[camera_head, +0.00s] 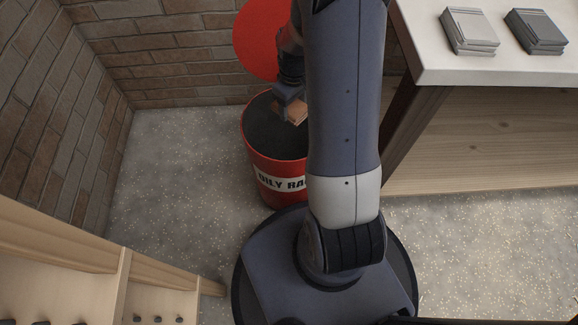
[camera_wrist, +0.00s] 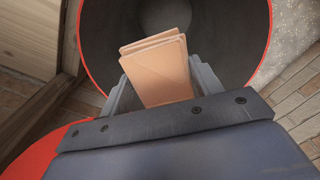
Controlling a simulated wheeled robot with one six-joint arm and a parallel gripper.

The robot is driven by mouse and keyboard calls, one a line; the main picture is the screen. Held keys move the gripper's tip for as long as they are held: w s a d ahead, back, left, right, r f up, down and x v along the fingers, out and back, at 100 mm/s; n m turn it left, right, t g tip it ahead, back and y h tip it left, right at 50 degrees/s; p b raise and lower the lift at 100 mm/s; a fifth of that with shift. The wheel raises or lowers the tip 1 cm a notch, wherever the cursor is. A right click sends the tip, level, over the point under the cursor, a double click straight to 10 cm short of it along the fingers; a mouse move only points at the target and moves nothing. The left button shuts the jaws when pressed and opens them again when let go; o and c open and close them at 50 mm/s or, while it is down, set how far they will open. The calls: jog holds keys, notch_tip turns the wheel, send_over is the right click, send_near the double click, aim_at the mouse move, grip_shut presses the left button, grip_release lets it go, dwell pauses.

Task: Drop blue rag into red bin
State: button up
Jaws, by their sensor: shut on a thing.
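The red bin (camera_head: 257,170) stands on the floor by the brick wall, with its round red lid (camera_head: 259,45) raised and a label reading "OILY RA…", partly hidden by my arm. My gripper (camera_head: 287,108) is over the bin's open mouth, shut on a tan-orange folded rag (camera_head: 296,112). In the wrist view the held rag (camera_wrist: 158,72) sits between the fingers as a flat folded stack, with the bin's red rim (camera_wrist: 262,50) around its dark inside. The held rag looks tan-orange; no clearly blue rag shows.
A white-topped table (camera_head: 425,60) at the right bears a light grey folded stack (camera_head: 469,31) and a darker grey one (camera_head: 535,31). A wooden shelf unit (camera_head: 75,265) stands at the lower left. Speckled floor (camera_head: 175,180) left of the bin is clear.

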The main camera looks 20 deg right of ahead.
jog(key=shift+f+b, duration=0.85)
jog(key=shift+f, duration=0.7)
jog(key=o, duration=1)
jog(key=shift+c, duration=0.2)
jog(key=shift+r, duration=0.1)
notch_tip(320, 180, up, 11)
jog(key=p, duration=0.3)
jog(key=shift+p, duration=0.4)
jog(key=shift+f, duration=0.25)
